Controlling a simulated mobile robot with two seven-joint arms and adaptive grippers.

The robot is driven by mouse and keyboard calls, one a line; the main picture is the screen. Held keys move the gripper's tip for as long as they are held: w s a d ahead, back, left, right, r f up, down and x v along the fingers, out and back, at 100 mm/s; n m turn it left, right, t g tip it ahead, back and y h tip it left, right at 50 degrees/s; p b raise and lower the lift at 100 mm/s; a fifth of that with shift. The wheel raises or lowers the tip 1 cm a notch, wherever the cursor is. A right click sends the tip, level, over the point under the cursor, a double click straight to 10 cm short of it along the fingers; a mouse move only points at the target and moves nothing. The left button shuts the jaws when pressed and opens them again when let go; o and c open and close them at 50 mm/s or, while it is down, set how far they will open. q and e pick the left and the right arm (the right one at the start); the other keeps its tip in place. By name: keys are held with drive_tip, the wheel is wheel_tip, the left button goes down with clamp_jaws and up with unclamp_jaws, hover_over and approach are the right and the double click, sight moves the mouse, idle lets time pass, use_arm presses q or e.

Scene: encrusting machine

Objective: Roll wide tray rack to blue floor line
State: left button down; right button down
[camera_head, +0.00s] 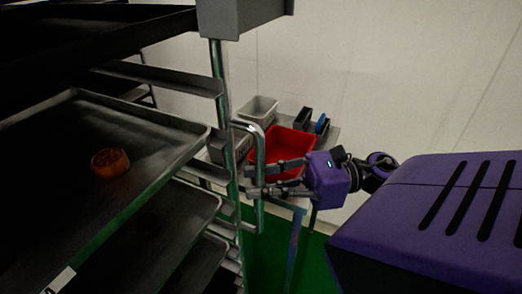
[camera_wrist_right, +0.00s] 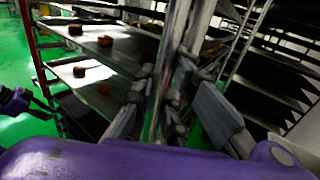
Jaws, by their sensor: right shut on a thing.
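The wide tray rack (camera_head: 219,90) fills the left of the head view, with metal posts, side rails and several dark trays (camera_head: 170,150). A round orange-brown piece (camera_head: 110,162) lies on one upper tray. A metal loop handle (camera_head: 260,215) stands out from the rack's post. My right gripper (camera_head: 262,180) comes from the right and is shut on this handle. In the right wrist view its fingers (camera_wrist_right: 155,100) close around an upright metal bar (camera_wrist_right: 165,75).
Behind the handle a small table (camera_head: 292,201) holds a red bin (camera_head: 290,145), a light grey bin (camera_head: 259,109) and dark and blue items. A pale wall (camera_head: 400,80) stands behind it. Green floor (camera_head: 268,262) shows below. The wrist view shows trays with several round pieces (camera_wrist_right: 105,41).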

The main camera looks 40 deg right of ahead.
drive_tip(key=shift+a+r, duration=0.1)
drive_tip(key=c, duration=1.7)
unclamp_jaws()
drive_tip(key=v, duration=1.2)
